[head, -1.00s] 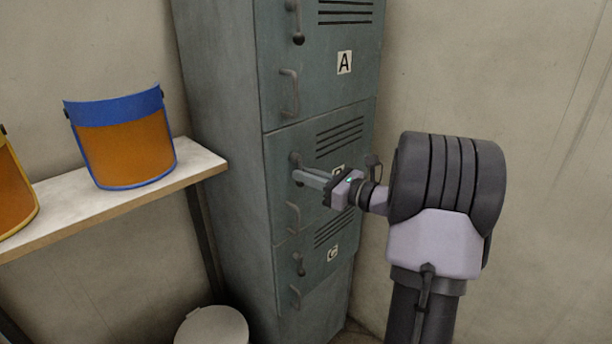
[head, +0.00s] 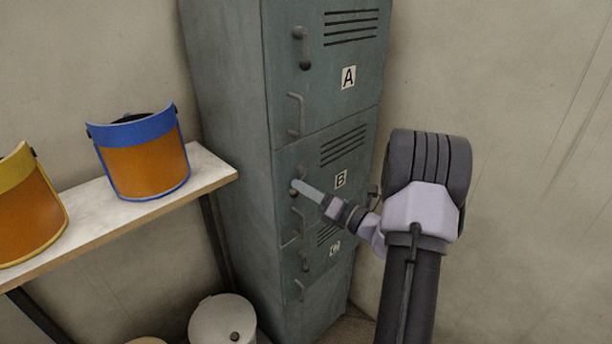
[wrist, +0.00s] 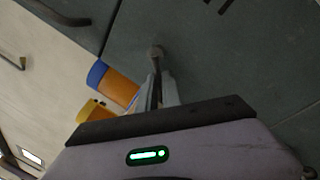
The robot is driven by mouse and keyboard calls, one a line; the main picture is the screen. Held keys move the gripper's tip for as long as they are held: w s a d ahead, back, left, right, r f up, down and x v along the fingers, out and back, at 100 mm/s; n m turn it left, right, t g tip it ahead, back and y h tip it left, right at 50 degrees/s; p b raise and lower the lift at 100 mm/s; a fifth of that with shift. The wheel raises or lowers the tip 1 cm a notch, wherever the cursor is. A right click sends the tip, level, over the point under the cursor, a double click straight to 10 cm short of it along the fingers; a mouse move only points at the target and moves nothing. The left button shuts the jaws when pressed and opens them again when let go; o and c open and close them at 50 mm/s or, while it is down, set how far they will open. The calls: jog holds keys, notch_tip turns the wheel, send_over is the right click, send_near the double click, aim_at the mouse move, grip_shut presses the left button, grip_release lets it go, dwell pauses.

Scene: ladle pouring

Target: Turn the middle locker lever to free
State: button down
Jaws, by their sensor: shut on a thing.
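The grey-green locker (head: 228,130) has three doors in a column. The middle door (head: 345,150) carries a B label, vent slots and a small grey lever (head: 295,182) near its left edge. The lever looks roughly upright, but my fingers partly cover it and its exact angle is hard to tell. My gripper (head: 300,187) reaches in from the right and is shut on this lever. In the wrist view the lever's rounded grey end (wrist: 157,52) shows just beyond my fingertips (wrist: 158,88).
A fixed pull handle sits below the lever. Door A (head: 348,77) above has its lever (head: 302,48) hanging down. A shelf (head: 215,170) with blue (head: 148,155) and yellow (head: 30,205) face shields stands left. A lidded bin (head: 222,322) stands on the floor.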

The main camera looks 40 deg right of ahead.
aim_at(287, 172)
jog(key=m+p, duration=0.2)
jog(key=r+m+h+p, duration=0.1)
jog(key=m+p, duration=0.1)
jog(key=a+r+m+t+p, duration=0.1)
jog(key=m+p, duration=0.1)
jog(key=shift+h, duration=0.3)
jog(key=m+p, duration=0.3)
jog(key=m+h+p, duration=0.1)
jog(key=shift+a+r+m+p, duration=0.2)
jog(key=shift+r+m+p, duration=0.15)
jog(key=shift+m, duration=0.35)
jog(key=c, duration=1.5)
grip_release()
jog(key=shift+c, duration=0.2)
jog(key=shift+s, duration=0.1)
jog(key=v, duration=1.7)
jog(key=shift+s+f+b, duration=0.15)
jog(key=shift+f+b, duration=0.05)
jog(key=shift+b, duration=0.2)
